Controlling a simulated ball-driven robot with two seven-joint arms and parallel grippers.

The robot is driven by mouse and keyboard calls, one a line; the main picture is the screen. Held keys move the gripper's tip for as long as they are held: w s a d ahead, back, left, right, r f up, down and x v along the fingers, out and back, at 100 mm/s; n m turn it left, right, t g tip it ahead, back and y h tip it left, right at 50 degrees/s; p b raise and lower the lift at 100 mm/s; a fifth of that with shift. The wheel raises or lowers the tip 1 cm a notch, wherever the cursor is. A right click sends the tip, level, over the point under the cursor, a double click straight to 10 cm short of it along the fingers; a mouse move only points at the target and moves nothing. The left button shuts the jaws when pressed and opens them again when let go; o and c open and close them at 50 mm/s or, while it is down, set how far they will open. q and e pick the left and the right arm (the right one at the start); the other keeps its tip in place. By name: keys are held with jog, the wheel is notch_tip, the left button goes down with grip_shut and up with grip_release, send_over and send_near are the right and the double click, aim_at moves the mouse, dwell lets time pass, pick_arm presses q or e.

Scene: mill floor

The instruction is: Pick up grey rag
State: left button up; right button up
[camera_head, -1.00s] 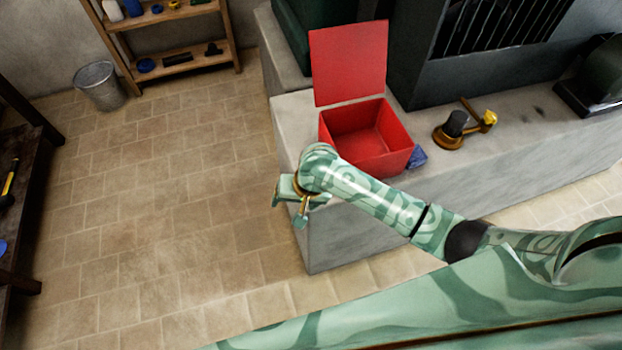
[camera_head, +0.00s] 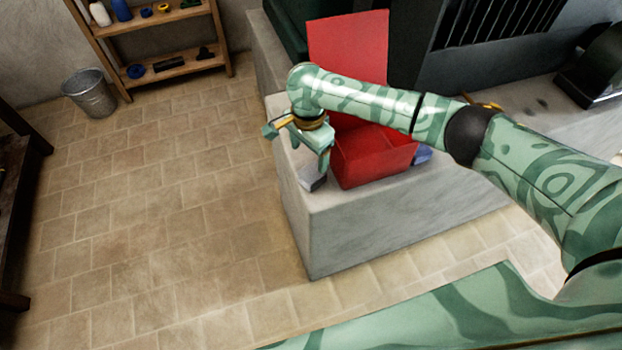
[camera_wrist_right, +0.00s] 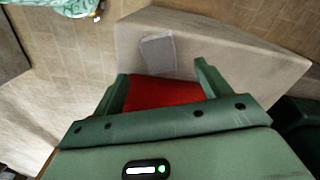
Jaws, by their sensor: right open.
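The grey rag (camera_head: 313,178) lies flat near the left end of the pale stone counter (camera_head: 330,235), just left of the red box. It also shows in the right wrist view (camera_wrist_right: 158,53), just beyond my fingertips and lined up between them. My right gripper (camera_head: 298,145) is open and empty, close above the rag; its fingers show spread in the wrist view (camera_wrist_right: 161,71). The gripper hides part of the counter around the rag in the head view. My left gripper is not in view.
The open red box (camera_head: 375,160), lid raised (camera_head: 348,45), stands right beside the rag, partly behind my right arm. A blue cloth-like thing (camera_head: 422,155) lies at its right side. A metal bucket (camera_head: 90,93) and wooden shelf (camera_head: 178,68) stand at the back left. The tiled floor left is clear.

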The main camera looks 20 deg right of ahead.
aim_at(312, 172)
notch_tip(312, 172, down, 4)
jog(key=shift+f+b, duration=0.15)
jog(key=shift+b, duration=0.7)
jog(key=f+b, duration=0.1)
jog(key=f, duration=0.1)
jog(key=f+b, duration=0.1)
jog(key=b, duration=0.1)
jog(key=d+f+b, duration=0.1)
jog(key=f, duration=0.1)
jog(key=shift+w+f, duration=0.1)
jog(key=shift+f, duration=0.2)
jog(key=shift+a+r, duration=0.1)
jog(key=shift+r, duration=0.2)
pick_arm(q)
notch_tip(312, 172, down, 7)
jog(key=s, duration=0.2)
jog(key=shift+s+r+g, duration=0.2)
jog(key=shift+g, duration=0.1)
pick_arm(e)
jog(key=c, duration=1.2)
jog(key=shift+o, duration=0.2)
